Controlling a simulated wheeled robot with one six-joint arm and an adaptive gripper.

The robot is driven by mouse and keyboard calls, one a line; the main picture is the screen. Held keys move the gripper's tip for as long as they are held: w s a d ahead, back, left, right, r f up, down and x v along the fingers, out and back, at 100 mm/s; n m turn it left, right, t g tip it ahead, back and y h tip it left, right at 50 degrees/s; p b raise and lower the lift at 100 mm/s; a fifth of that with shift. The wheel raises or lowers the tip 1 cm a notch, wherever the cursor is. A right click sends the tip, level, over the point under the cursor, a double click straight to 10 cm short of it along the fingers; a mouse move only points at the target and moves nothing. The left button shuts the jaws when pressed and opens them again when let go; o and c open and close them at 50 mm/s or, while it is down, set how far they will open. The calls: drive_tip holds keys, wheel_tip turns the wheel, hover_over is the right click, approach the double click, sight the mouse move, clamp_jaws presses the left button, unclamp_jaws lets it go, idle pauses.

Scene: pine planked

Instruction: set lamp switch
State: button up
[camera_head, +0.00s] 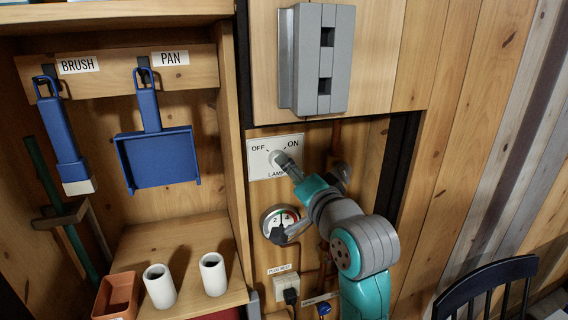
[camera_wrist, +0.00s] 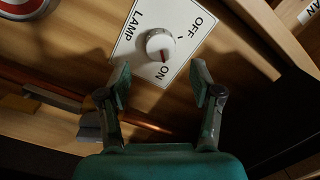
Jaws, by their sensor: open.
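The lamp switch is a white plate (camera_head: 258,166) with the words OFF, ON and LAMP, on the plank wall; it also shows in the wrist view (camera_wrist: 130,50). Its round white knob (camera_wrist: 160,44) has a red mark on the side facing the word ON. In the head view the knob (camera_head: 276,157) is partly covered by the end of my arm. My gripper (camera_wrist: 162,80) is open and empty. Its two fingers are apart, one on each side of the line to the knob, and just short of it in the wrist view. Contact is not visible.
A grey box (camera_head: 312,60) hangs above the switch. A round gauge (camera_head: 280,222) and a socket (camera_head: 285,284) sit below it. Left is a shelf unit with a blue brush (camera_head: 62,140), a blue pan (camera_head: 158,158) and white cups (camera_head: 160,287). A dark chair (camera_head: 490,285) stands right.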

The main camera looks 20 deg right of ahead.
drive_tip(key=shift+w+a, duration=0.15)
drive_tip(key=shift+w, duration=1.1)
drive_tip(key=shift+w+a, duration=0.1)
drive_tip(key=shift+w, duration=1.1)
drive_tip(key=c, duration=1.1)
drive_tip(key=shift+c, duration=0.2)
drive_tip(key=shift+n, duration=0.3)
drive_tip(key=shift+a+r+n+g+h, duration=0.15)
drive_tip(key=shift+n+h, duration=0.1)
drive_tip(key=shift+n, duration=2.45)
drive_tip(key=shift+a+f+n+g+h, duration=0.1)
drive_tip(key=shift+n+g+h, duration=0.15)
drive_tip(key=shift+n, duration=2.45)
drive_tip(key=shift+a+r+n+g+h, duration=0.1)
drive_tip(key=shift+n+h, duration=0.2)
drive_tip(key=shift+n, duration=2.4)
